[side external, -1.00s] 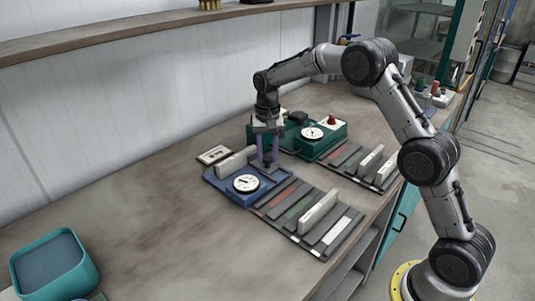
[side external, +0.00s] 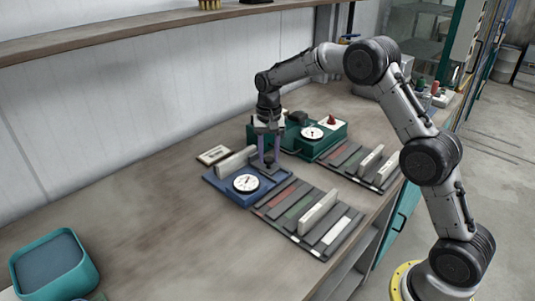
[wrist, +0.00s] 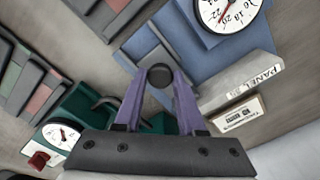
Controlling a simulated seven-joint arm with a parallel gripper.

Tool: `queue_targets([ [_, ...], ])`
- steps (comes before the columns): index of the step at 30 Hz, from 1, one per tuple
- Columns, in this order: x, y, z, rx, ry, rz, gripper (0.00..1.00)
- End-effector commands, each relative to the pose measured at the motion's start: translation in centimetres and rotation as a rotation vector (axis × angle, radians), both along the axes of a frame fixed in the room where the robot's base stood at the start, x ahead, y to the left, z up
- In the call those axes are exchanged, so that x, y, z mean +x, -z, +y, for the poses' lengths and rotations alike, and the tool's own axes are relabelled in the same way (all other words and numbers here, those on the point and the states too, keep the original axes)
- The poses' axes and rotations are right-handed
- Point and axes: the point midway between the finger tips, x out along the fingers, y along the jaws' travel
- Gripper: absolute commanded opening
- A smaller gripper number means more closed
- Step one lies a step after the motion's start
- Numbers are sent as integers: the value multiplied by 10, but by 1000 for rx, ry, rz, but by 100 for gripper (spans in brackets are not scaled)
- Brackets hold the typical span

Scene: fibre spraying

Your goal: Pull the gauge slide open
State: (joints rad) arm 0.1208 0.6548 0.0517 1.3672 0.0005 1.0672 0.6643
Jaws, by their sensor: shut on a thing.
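A blue gauge (side external: 222,188) with a white round dial (side external: 246,183) lies on the bench. In the wrist view its blue body (wrist: 190,50) and dial (wrist: 230,12) show at the top right. My gripper (side external: 270,165) points down at the gauge's right end, beside the dial. In the wrist view my gripper (wrist: 160,78) has its purple fingers closed in on a dark round knob (wrist: 161,77). The knob appears to belong to the gauge's slide. The fingers and the small scale partly hide the slide, so I cannot tell how far it is out.
A pale block marked PANEL (wrist: 240,80) stands along the gauge's back edge. A green instrument (side external: 330,143) with a dial is close behind my gripper. Racks of coloured strips (side external: 308,218) lie in front. A teal bin (side external: 85,275) stands far left, with clear bench between.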

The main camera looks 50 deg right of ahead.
Motion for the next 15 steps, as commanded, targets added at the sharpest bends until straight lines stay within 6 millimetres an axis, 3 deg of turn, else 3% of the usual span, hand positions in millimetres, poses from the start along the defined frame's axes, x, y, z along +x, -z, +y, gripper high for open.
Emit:
queue_targets([
  [6,-23,-1,-1,-1,0,1,0],
  [15,-29,-1,-1,-1,0,6,0],
])
